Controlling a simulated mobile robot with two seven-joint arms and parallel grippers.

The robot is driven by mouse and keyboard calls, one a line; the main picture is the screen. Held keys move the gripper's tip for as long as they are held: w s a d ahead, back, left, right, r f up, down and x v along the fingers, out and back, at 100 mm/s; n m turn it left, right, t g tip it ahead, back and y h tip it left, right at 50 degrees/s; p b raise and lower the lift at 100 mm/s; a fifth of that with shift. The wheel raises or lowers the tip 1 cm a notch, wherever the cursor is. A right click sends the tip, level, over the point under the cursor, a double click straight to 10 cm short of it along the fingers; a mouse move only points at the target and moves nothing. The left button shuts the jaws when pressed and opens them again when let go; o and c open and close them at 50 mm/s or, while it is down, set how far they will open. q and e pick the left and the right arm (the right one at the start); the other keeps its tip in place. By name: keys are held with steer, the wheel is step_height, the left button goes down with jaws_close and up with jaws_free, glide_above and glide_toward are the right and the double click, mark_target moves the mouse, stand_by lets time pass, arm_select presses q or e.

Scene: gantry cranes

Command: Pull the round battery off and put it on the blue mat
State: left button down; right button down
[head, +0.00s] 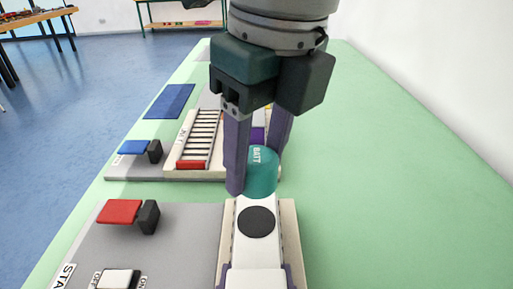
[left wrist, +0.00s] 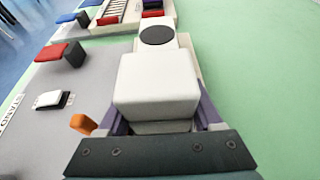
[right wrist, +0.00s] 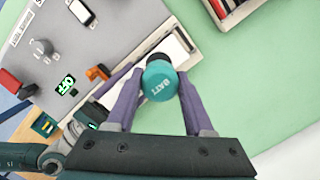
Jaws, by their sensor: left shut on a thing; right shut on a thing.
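The round battery (head: 262,172) is a teal cylinder marked "BATT", and it also shows in the right wrist view (right wrist: 160,82). My right gripper (head: 250,180) is shut on it, one finger on each side. A white body with a dark round disc (head: 257,221) lies just in front of the battery. I cannot tell whether the battery touches it. My left gripper (left wrist: 160,118) is shut on the white block (left wrist: 158,82) of that body; only its fingers show at the bottom of the head view. The blue mat (head: 170,101) lies flat and empty, farther back on the left.
A grey panel (head: 160,245) with a red lever (head: 119,211) and a white switch (head: 118,279) lies at the left. Behind it is a second panel with a blue lever (head: 132,147) and a slatted ramp (head: 198,135). The green tabletop (head: 390,190) at the right is clear.

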arm_select(q)
jaws_free()
steer(key=shift+s, duration=0.1)
